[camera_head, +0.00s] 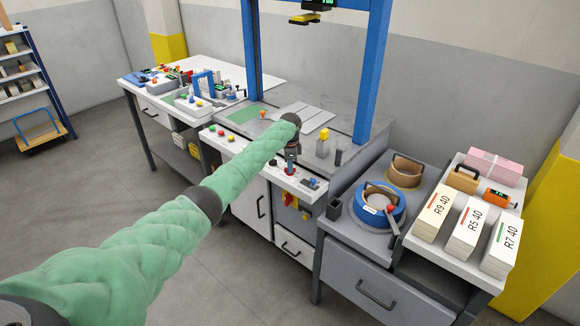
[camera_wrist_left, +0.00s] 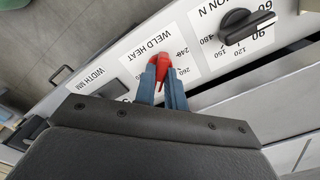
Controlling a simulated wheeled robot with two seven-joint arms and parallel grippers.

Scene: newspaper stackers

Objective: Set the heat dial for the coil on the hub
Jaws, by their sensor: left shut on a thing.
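The red weld heat dial (camera_wrist_left: 162,62) sits on the white slanted panel (camera_wrist_left: 130,50), beside the printed words WELD HEAT and a scale where 240 and 260 can be read. My left gripper (camera_wrist_left: 164,84) is shut on this dial, one finger on each side. In the head view my left gripper (camera_head: 291,166) reaches down to the front panel of the machine, and the dial is mostly hidden there. A blue coil (camera_head: 380,208) with a small white label lies on the grey unit to the right. My right gripper is not in view.
A black tension dial (camera_wrist_left: 248,26) is right of the heat dial, and a dark width dial (camera_wrist_left: 112,90) is left of it. A brown coil (camera_head: 404,174) lies behind the blue one. Labelled boxes (camera_head: 468,230) stand at the right. Blue posts (camera_head: 372,70) frame the machine.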

